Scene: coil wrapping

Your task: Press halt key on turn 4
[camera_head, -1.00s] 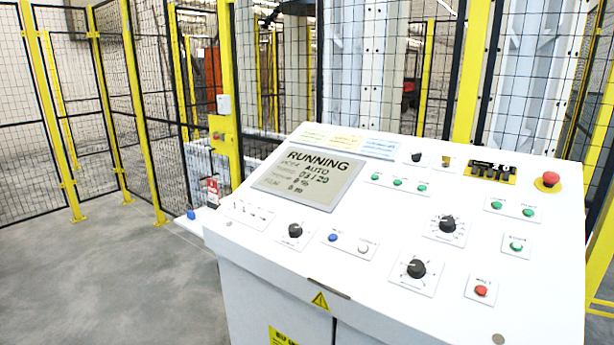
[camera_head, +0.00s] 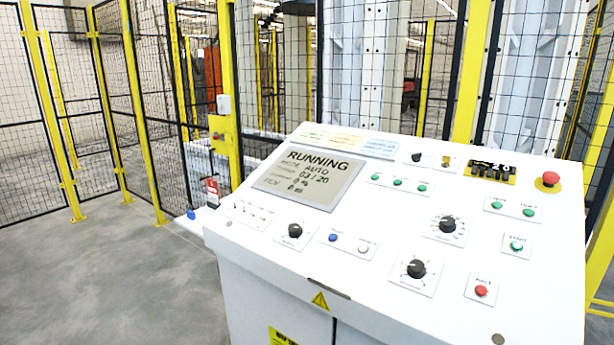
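The white control console (camera_head: 330,240) stands in front of me with its sloped panel facing me. Its grey display (camera_head: 309,180) reads RUNNING, AUTO and what looks like 03 / 20; the smaller lines are hard to read. A small red push button (camera_head: 481,291) sits on a white plate at the panel's lower right; its label is too small to read surely. A larger red mushroom button (camera_head: 550,177) on a yellow disc is at the upper right corner. Neither of my grippers is in view, and nothing touches the panel.
Black rotary knobs (camera_head: 416,268), green buttons (camera_head: 516,245), a blue button (camera_head: 333,237) and a white button (camera_head: 364,247) surround the red one. Yellow-posted mesh fencing (camera_head: 145,110) encloses the machine behind. The grey floor (camera_head: 110,280) at left is clear.

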